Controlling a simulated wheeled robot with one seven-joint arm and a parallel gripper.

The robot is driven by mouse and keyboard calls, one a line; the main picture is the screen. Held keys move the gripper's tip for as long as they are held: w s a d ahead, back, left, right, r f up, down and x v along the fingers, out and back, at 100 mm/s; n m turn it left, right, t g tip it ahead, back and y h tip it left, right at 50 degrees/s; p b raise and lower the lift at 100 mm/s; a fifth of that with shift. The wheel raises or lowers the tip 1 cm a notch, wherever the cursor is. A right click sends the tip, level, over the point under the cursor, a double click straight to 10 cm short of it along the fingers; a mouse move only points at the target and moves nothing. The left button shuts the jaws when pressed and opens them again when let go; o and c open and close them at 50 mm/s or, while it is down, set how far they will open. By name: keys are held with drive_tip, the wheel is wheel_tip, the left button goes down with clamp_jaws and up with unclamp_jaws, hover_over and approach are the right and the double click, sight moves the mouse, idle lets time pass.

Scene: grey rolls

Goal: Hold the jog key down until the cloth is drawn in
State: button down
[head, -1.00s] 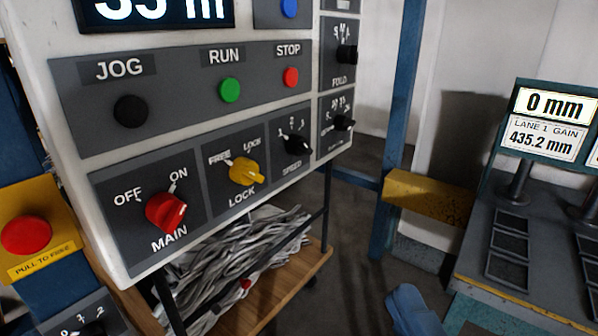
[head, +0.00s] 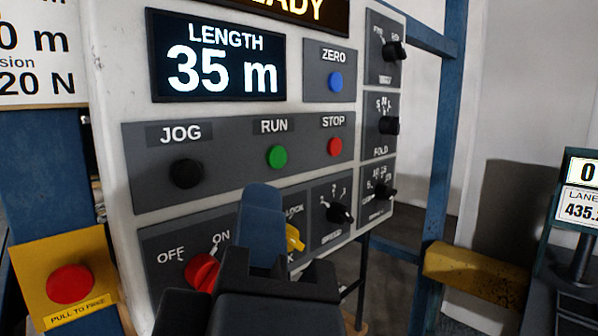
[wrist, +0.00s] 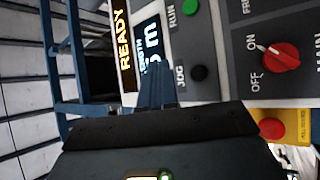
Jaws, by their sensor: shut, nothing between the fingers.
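The jog key (head: 186,173) is a round black button under the JOG label on the grey panel. It also shows in the wrist view (wrist: 197,73), to the right of my fingers. My gripper (head: 262,192) is shut and empty, its blue fingers pointing up in front of the panel's lower row. In the head view it is right of and below the jog key, apart from it. In the wrist view the fingers (wrist: 156,72) appear in front of the display's edge. The length display (head: 224,68) reads 35 m. I see no cloth in the current views.
The green RUN button (head: 277,156) and red STOP button (head: 335,146) sit right of JOG. Below are the red MAIN knob (head: 203,272) and the partly covered yellow LOCK knob (head: 294,238). A red emergency button (head: 70,284) is at lower left. A blue post (head: 440,130) stands right.

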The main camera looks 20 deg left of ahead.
sight(187, 174)
drive_tip(key=shift+a, duration=0.1)
drive_tip(key=shift+w+a, duration=0.55)
drive_tip(key=shift+a, duration=0.75)
drive_tip(key=shift+w+a, duration=0.6)
drive_tip(key=shift+a, duration=0.75)
drive_tip(key=shift+w+a, duration=0.55)
drive_tip(key=shift+a, duration=0.75)
drive_tip(key=shift+a, duration=0.1)
drive_tip(key=shift+w+a+b, duration=0.15)
drive_tip(key=shift+a+b, duration=0.15)
drive_tip(key=shift+w+a, duration=0.15)
drive_tip(key=shift+a, duration=0.25)
idle(3.1)
